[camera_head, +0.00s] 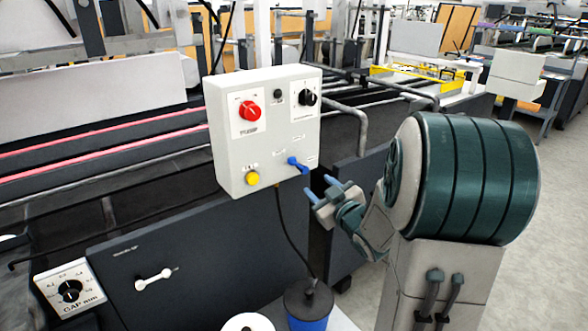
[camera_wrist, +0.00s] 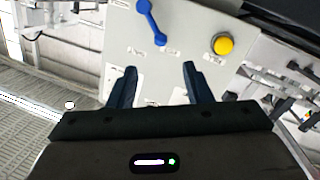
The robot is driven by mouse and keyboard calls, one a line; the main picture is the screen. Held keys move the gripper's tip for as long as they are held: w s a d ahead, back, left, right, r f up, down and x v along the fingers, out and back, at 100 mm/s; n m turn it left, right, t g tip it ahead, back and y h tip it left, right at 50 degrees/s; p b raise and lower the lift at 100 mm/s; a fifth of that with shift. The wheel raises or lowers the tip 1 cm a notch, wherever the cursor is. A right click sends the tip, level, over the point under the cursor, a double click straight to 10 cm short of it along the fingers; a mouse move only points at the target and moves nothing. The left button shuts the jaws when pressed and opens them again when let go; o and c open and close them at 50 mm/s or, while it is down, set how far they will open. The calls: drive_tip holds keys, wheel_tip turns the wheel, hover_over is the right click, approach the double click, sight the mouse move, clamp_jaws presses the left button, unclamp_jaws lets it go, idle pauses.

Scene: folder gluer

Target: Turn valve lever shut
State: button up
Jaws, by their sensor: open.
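The blue valve lever (camera_head: 297,165) sits at the lower right of the light grey control box (camera_head: 228,130) in the head view. It slants down to the right. In the wrist view the blue lever (camera_wrist: 151,20) shows at the top, beyond my fingertips. My gripper (camera_head: 329,195) is in front of the box's lower right corner, below and right of the lever, and apart from it. In the wrist view my gripper (camera_wrist: 158,70) has its two dark blue fingers spread with nothing between them.
A yellow button (camera_head: 253,178), a red knob (camera_head: 250,110) and a black knob (camera_head: 308,97) are on the same box. A cable hangs below it. A blue container with a dark top (camera_head: 308,305) stands under the box. A grey pipe rail (camera_head: 358,120) runs behind, right of the box.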

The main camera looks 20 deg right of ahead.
sight(293, 162)
drive_tip(key=shift+t+y, duration=0.3)
drive_tip(key=w, duration=0.4)
drive_tip(key=w+a+p, duration=0.1)
drive_tip(key=w, duration=0.4)
drive_tip(key=w+a, duration=0.1)
drive_tip(key=w, duration=0.3)
drive_tip(key=shift+w, duration=0.3)
clamp_jaws()
drive_tip(key=shift+a+r, duration=0.1)
drive_tip(key=shift+a, duration=0.05)
